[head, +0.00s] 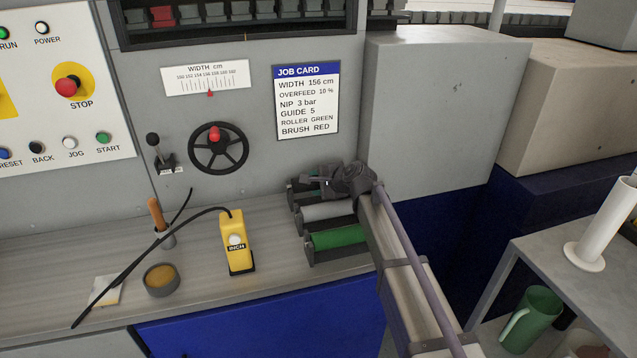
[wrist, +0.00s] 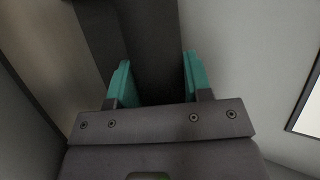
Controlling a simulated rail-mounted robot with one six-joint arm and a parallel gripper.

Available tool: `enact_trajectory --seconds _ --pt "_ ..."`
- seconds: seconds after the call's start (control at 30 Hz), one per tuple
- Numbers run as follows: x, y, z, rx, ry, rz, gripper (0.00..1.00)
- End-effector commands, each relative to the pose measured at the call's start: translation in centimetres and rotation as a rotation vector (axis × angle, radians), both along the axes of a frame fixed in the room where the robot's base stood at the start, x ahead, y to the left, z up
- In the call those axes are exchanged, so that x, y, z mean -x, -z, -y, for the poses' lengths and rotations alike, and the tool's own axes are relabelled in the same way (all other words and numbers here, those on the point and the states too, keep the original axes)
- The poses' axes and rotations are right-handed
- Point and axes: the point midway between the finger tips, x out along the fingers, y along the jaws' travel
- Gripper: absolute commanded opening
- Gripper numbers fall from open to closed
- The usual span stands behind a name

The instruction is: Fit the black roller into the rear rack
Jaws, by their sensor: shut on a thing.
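The black roller (wrist: 152,45) runs between the two teal fingers of my gripper (wrist: 157,80) in the wrist view, and the gripper is shut on it. In the head view my gripper (head: 326,181) is at the rear rack (head: 293,197), behind the grey and green rollers. The gripper and wrist hide most of the black roller there. I cannot tell whether the roller is seated in the rack or just above it.
A grey roller (head: 325,211) and a green roller (head: 338,237) lie in the racks in front. A yellow INCH pendant (head: 237,243) stands left on the bench. The handwheel (head: 218,147) and job card (head: 306,102) are on the panel behind. A large grey box (head: 440,110) stands at right.

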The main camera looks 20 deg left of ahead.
Motion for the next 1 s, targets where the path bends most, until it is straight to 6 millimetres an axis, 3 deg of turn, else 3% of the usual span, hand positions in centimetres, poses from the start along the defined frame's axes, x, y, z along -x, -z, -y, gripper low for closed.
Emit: enact_trajectory --seconds 0.2,0.23,0.5,0.83,1.0 --pt "0.0 0.7 0.0 0.000 0.000 0.000 0.12" --pt "0.0 0.6 0.0 0.000 0.000 0.000 0.48" --pt "0.0 0.5 0.0 0.000 0.000 0.000 0.73" --pt "0.2 0.2 0.4 0.000 0.000 0.000 0.75" --pt "1.4 -1.7 2.6 0.001 0.002 0.001 0.75"
